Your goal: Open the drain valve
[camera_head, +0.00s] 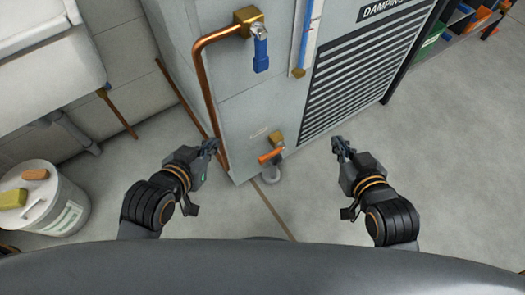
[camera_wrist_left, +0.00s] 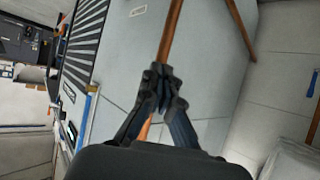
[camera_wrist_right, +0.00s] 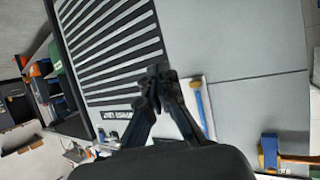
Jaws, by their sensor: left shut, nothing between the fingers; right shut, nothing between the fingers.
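The drain valve, a small brass valve with an orange lever (camera_head: 270,155), sits low on the front of the grey cabinet (camera_head: 240,110). Its lever lies roughly crosswise, and a grey outlet (camera_head: 271,174) is beneath it. A second brass valve (camera_head: 248,17) with a blue lever (camera_head: 261,52) is higher up, on the copper pipe (camera_head: 207,90). My left gripper (camera_head: 212,146) is shut and empty, left of the drain valve near the pipe; it also shows in the left wrist view (camera_wrist_left: 163,85). My right gripper (camera_head: 339,142) is shut and empty, right of the valve, apart from it; it also shows in the right wrist view (camera_wrist_right: 158,80).
A vent grille (camera_head: 360,75) and a blue-marked gauge strip (camera_head: 306,35) are on the cabinet. A white bucket (camera_head: 65,215) with a sponge on its lid stands at the left, below a sink (camera_head: 45,50). Shelving (camera_head: 440,35) is at the right. The right floor is clear.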

